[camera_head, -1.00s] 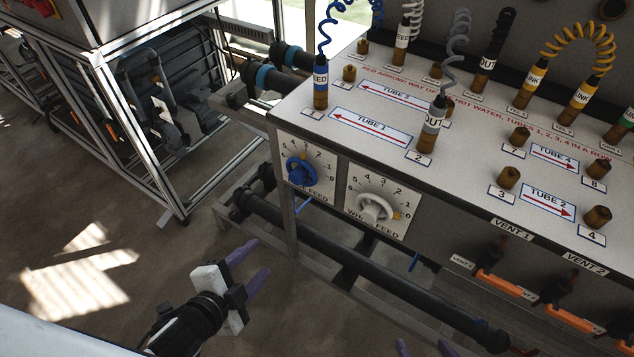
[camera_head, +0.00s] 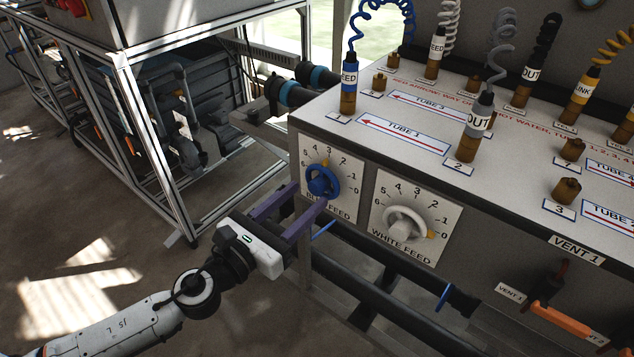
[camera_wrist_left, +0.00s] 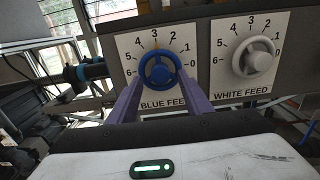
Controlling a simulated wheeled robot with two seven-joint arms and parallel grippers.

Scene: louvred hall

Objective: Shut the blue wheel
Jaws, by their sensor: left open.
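The blue wheel (camera_head: 322,181) is on the white BLUE FEED dial plate on the panel's front. Its small orange mark is at about 3 on a scale from 0 to 6. My left gripper (camera_head: 309,194) is open in front of the blue wheel, its purple fingertips close to the lower part of the rim. In the left wrist view the blue wheel (camera_wrist_left: 159,70) shows between and just above the two fingertips (camera_wrist_left: 160,84). I cannot tell whether the fingers touch it. My right gripper is not in view.
The white wheel (camera_head: 404,224) is right of the blue one, its orange mark near 0. Above is the bench top (camera_head: 400,115) with coiled hoses and brown fittings. Dark pipes (camera_head: 370,270) run below. A metal frame (camera_head: 165,170) stands left; the floor between is clear.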

